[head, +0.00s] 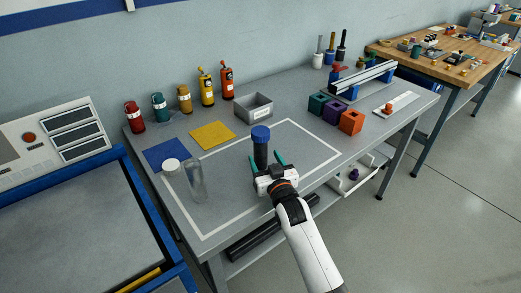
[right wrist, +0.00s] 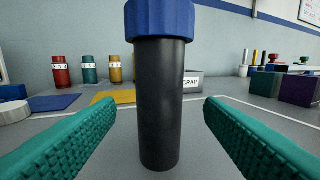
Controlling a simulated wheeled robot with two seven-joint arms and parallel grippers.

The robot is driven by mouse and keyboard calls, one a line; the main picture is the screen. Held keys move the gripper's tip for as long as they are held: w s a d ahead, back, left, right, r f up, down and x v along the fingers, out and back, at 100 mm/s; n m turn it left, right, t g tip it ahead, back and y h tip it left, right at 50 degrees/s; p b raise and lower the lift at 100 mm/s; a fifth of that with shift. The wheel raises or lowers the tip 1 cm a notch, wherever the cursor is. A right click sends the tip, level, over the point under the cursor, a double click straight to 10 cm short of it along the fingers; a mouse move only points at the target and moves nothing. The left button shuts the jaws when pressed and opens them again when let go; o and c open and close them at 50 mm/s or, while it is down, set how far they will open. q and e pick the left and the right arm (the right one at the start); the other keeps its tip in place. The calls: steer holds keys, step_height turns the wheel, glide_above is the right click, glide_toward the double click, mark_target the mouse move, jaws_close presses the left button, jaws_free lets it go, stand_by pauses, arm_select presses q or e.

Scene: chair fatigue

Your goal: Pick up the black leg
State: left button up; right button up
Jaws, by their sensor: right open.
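The black leg (head: 261,154) is a dark cylinder with a blue cap on top. It stands upright on the grey table inside a white outlined area. In the right wrist view the black leg (right wrist: 160,105) is centred, with the bottom of its cap at the top of the picture. My right gripper (head: 266,159) is open, with its green fingers to either side of the leg. In the wrist view a gap shows between each finger and the leg. My left gripper is not in view.
A grey bin (head: 254,107), a yellow mat (head: 212,135) and a blue mat (head: 165,154) lie behind. Teal, purple and orange blocks (head: 350,122) stand to the right.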

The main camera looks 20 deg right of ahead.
mark_target(263, 155)
steer(key=w, duration=0.4)
steer(key=shift+w, duration=0.3)
steer(key=shift+s, duration=0.1)
steer(key=shift+c, duration=0.2)
steer(key=shift+r, duration=0.1)
steer(key=c, duration=1.2)
